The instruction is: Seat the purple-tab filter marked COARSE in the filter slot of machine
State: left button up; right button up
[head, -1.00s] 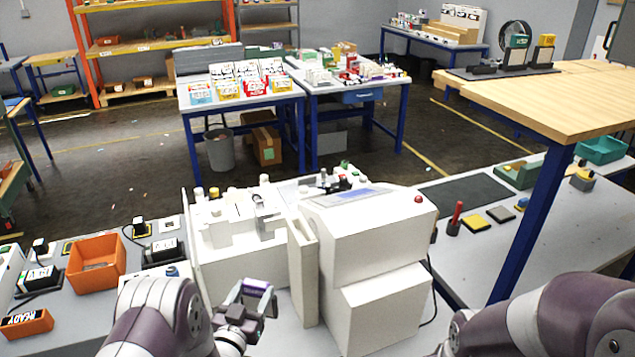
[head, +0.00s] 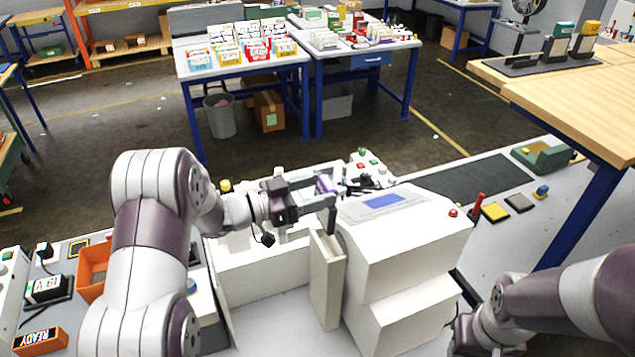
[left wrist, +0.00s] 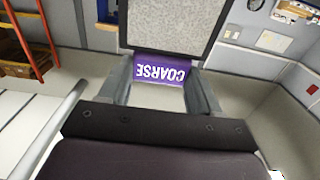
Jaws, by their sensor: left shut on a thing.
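The filter's purple tab marked COARSE (left wrist: 160,72) is between the fingers of my left gripper (left wrist: 160,88) in the left wrist view, with its grey mesh panel (left wrist: 172,25) beyond. In the head view my left gripper (head: 326,192) is shut on this purple tab (head: 324,185), over the white machine (head: 400,250). The rest of the filter is hard to make out there. A narrow open-topped white housing (head: 328,275) stands at the machine's left side, just below the gripper. I cannot tell whether it is the filter slot. My right gripper (head: 485,340) is low at the bottom right, its fingers unclear.
An orange bin (head: 92,270) and a READY sign (head: 40,340) stand at the left. A red handle (head: 477,205), yellow and dark pads and a green block (head: 543,155) lie right of the machine. A wooden table (head: 570,105) overhangs the right side.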

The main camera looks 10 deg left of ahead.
pick_arm(q)
jog(key=shift+s+d+r, duration=0.2)
jog(key=shift+s+d, duration=0.25)
jog(key=shift+s, duration=0.05)
jog(key=shift+w+a+f+t+h+b, duration=0.15)
jog(key=shift+w+a+f+b, duration=0.05)
jog(key=shift+w+f+b, duration=0.4)
jog(key=shift+w+a+f+t+h+b, duration=0.15)
jog(key=shift+w+f+b, duration=0.2)
jog(key=shift+b, duration=0.3)
jog(key=f+b, duration=0.2)
jog(key=s+f+b, duration=0.1)
jog(key=f, duration=0.1)
jog(key=shift+d+f+b, duration=0.15)
jog(key=shift+f+b, duration=0.15)
jog(key=shift+b, duration=0.05)
pick_arm(e)
notch_tip(320, 180, down, 6)
jog(key=d, duration=0.1)
jog(key=shift+w+f, duration=0.15)
jog(key=shift+f, duration=0.05)
pick_arm(q)
jog(key=shift+w, duration=0.15)
pick_arm(e)
jog(key=shift+w, duration=0.1)
pick_arm(q)
jog(key=shift+f+b, duration=2)
jog(key=shift+f, duration=0.65)
pick_arm(e)
jog(key=shift+f, duration=2)
